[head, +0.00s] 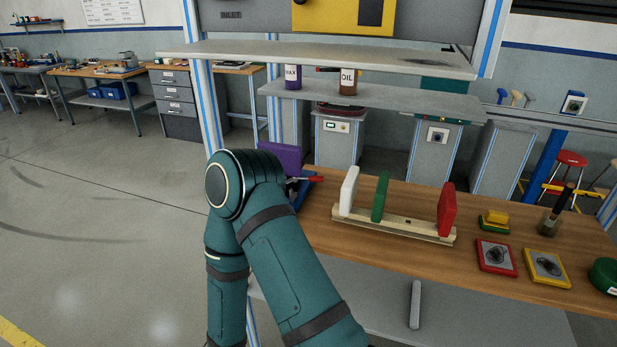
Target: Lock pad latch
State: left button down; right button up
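A purple pad (282,154) stands upright at the left end of the wooden workbench, partly hidden by my bent teal arm. Beside it is a blue fixture (303,192) with a small lever that has a red grip (312,179). The lever lies roughly level and points right. I cannot tell whether this lever is the latch or whether it is locked. Neither of my grippers shows in the head view; only arm links and a bent joint are seen in front of the fixture.
A wooden rack (385,226) holds upright white (348,191), green (380,197) and red pads (446,209). Red (496,257) and yellow trays (546,268) lie to the right, near a jar with a brush (552,219). A shelf above carries OIL (348,82) and WAX cans (292,78).

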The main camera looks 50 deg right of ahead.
aim_at(311, 179)
jog(key=z, duration=2.3)
